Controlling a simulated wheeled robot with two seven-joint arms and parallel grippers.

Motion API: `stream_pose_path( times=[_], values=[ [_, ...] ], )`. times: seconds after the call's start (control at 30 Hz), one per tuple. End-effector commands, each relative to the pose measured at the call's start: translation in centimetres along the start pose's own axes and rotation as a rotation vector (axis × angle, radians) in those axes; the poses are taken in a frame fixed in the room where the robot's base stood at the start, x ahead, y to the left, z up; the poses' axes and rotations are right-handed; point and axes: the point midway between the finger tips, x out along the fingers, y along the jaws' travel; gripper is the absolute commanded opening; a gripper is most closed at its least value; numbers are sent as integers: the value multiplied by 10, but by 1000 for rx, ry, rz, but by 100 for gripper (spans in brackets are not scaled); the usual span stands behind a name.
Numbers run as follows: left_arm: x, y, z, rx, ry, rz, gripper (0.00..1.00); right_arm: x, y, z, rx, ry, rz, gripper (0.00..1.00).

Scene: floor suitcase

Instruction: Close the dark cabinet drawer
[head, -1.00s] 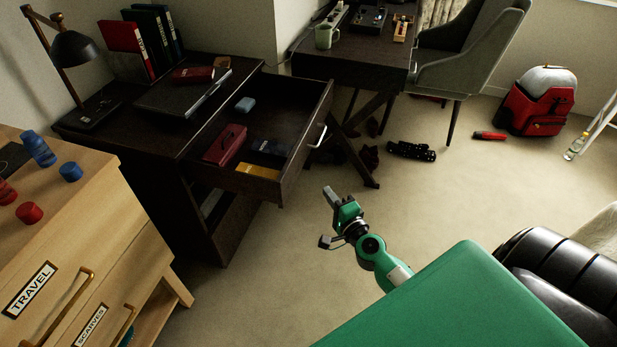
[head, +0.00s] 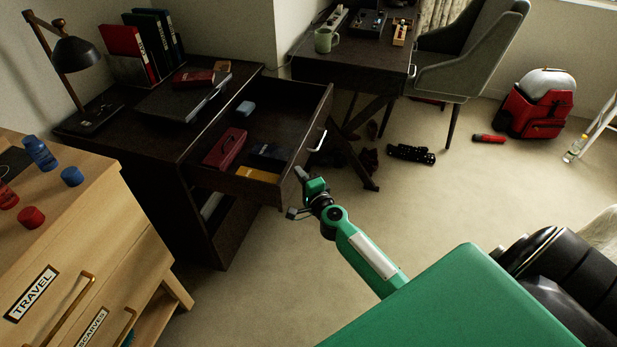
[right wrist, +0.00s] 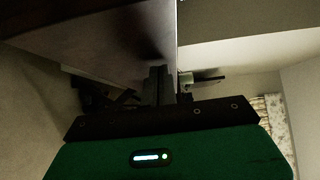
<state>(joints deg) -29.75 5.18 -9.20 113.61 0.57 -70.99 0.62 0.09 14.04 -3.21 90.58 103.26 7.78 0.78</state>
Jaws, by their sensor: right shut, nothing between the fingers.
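The dark cabinet (head: 222,238) stands left of centre in the head view. Its top drawer (head: 238,187) is pulled out to the right, with a silver handle (head: 317,141) on its front. Inside lie a red case (head: 225,148), a dark item (head: 268,154), a yellow item (head: 256,173) and a small blue item (head: 245,108). My right gripper (head: 301,174) is shut and empty, close to the drawer front, below the handle. In the right wrist view the shut fingers (right wrist: 158,82) are beside a dark panel; I cannot tell whether they touch it. My left gripper is not in view.
A light wood dresser (head: 75,235) stands at the left front. A dark desk (head: 345,72) and grey chair (head: 468,50) are behind.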

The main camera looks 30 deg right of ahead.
Motion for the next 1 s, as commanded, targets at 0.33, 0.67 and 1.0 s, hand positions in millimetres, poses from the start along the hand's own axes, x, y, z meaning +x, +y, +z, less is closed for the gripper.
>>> stream_pose_path(
  times=[0.33, 0.67, 1.0],
  values=[
    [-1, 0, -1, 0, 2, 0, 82, 0, 0, 1, 0, 0, 0, 0],
    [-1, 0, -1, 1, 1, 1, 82, 22, -2, 23, 2, -2, -1, 0],
    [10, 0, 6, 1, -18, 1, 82, 85, -1, 86, 3, -2, -2, 0]
  ],
)
